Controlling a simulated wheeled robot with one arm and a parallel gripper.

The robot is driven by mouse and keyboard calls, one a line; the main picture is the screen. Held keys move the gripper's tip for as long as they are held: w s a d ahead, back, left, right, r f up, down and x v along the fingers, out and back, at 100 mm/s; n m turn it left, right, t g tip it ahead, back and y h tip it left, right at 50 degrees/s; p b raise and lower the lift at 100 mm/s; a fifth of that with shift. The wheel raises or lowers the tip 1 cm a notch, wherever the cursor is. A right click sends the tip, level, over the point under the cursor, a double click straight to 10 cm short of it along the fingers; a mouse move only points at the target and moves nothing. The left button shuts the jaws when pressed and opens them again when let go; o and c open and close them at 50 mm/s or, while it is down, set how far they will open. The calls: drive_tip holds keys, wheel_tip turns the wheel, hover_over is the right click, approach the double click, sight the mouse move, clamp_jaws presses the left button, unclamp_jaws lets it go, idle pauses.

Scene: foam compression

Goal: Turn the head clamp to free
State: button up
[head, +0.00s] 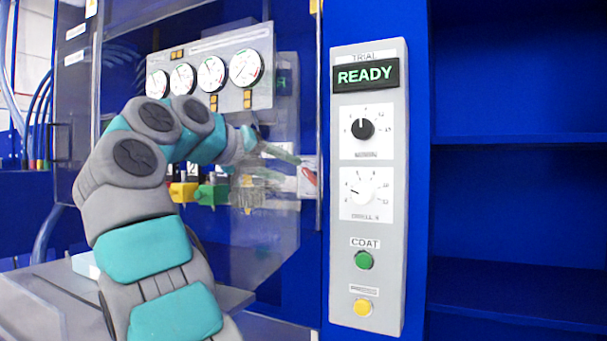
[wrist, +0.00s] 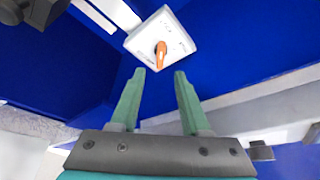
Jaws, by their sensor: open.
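The head clamp is an orange lever (wrist: 161,54) on a white square plate (wrist: 178,36) with small printed marks, straight ahead of my gripper in the wrist view. My gripper (wrist: 160,73) is open and empty. Its two green fingers point at the plate, and the lever lies between and just beyond the fingertips, apart from them in the picture. In the head view a white plate with a red-orange lever (head: 310,177) shows right of my gripper (head: 290,157), partly behind the clear panel edge. The lettering on the plate is too small to read.
A grey control panel (head: 367,300) with a READY display (head: 366,76), two knobs and green and yellow buttons stands to the right. Several gauges (head: 211,74) hang behind my arm. A clear panel (head: 285,262) stands around the work area. Empty blue shelves (head: 515,140) are at far right.

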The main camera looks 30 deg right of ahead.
drive_tip(key=b+x, duration=0.1)
drive_tip(key=x, duration=0.6)
drive_tip(key=shift+d, duration=0.35)
drive_tip(key=shift+w+f, duration=0.1)
clamp_jaws()
